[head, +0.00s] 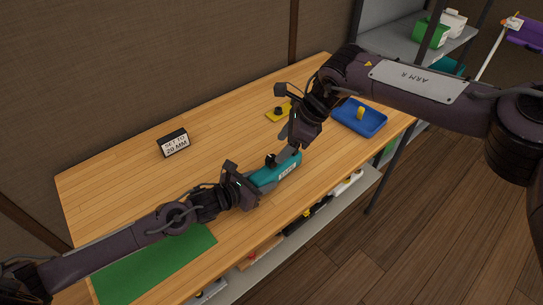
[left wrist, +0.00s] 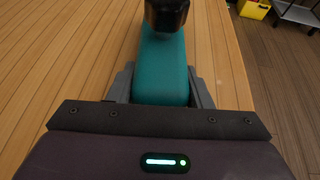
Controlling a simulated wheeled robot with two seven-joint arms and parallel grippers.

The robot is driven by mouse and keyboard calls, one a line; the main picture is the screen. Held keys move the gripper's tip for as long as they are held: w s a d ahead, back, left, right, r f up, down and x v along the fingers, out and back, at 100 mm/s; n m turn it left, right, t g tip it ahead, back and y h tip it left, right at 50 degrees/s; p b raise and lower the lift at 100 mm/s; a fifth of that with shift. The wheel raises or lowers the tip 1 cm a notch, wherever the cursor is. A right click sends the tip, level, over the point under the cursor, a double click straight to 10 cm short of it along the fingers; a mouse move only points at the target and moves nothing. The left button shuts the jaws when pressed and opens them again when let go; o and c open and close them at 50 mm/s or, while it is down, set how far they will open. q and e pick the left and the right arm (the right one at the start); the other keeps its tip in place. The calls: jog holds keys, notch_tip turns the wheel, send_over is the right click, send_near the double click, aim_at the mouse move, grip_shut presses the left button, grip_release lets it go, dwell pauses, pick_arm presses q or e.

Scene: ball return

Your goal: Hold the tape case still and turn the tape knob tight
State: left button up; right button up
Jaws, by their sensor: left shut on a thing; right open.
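The teal tape case (head: 277,174) lies on the wooden table in the head view, with a white label on its side. A dark knob (head: 270,160) stands on its top. My left gripper (head: 252,185) is shut on the left end of the case. In the left wrist view the teal case (left wrist: 162,72) sits between my left gripper's fingers (left wrist: 160,85), and the dark knob (left wrist: 166,14) shows at the top edge. My right gripper (head: 294,145) is open, above and close to the right end of the case. Whether it touches the case cannot be told.
A sign (head: 174,143) reading "SET TO 20 MM" stands at the table's back. A blue tray (head: 372,122) holds a yellow thing at the right. A yellow piece with a black knob (head: 278,112) lies behind my right gripper. A green mat (head: 160,265) lies front left.

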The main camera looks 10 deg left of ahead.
aim_at(272, 158)
jog(key=shift+x, duration=3.3)
jog(key=shift+c, duration=0.3)
